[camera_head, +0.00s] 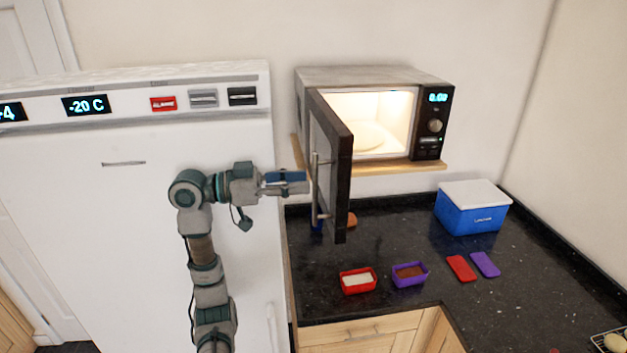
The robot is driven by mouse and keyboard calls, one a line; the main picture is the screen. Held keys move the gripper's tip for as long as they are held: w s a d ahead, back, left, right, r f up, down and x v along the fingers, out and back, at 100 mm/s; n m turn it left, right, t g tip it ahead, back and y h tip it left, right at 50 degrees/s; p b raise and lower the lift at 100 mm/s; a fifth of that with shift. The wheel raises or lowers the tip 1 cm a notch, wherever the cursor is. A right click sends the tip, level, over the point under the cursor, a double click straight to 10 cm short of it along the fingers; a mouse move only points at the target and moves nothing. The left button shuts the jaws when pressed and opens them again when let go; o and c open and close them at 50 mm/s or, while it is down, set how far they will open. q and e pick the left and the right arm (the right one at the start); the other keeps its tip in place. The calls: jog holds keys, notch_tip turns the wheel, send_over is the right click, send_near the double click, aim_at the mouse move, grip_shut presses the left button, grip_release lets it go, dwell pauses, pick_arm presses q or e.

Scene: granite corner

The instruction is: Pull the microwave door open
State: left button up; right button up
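The microwave (376,76) sits on a wooden shelf against the wall, its lit inside and a pale round plate (368,136) showing. Its dark door (341,170) hangs on the left side and stands wide open, swung out toward me. An upright metal handle (316,188) is on the door's left-facing side. My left gripper (300,183) is level with the handle, its tips at or just left of it. I cannot tell whether they touch the handle or how far apart the fingers are. My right gripper is not in view.
A white fridge (120,230) fills the left, behind my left arm. On the black counter (400,222) are a blue cooler box (472,212), a red container (358,281), a purple container (409,274) and two lids (461,268). The air right of the door is clear.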

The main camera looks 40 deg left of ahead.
pick_arm(q)
jog(key=v, duration=0.7)
jog(key=shift+s+a, duration=0.2)
jog(key=shift+a, duration=0.15)
jog(key=shift+f, duration=0.1)
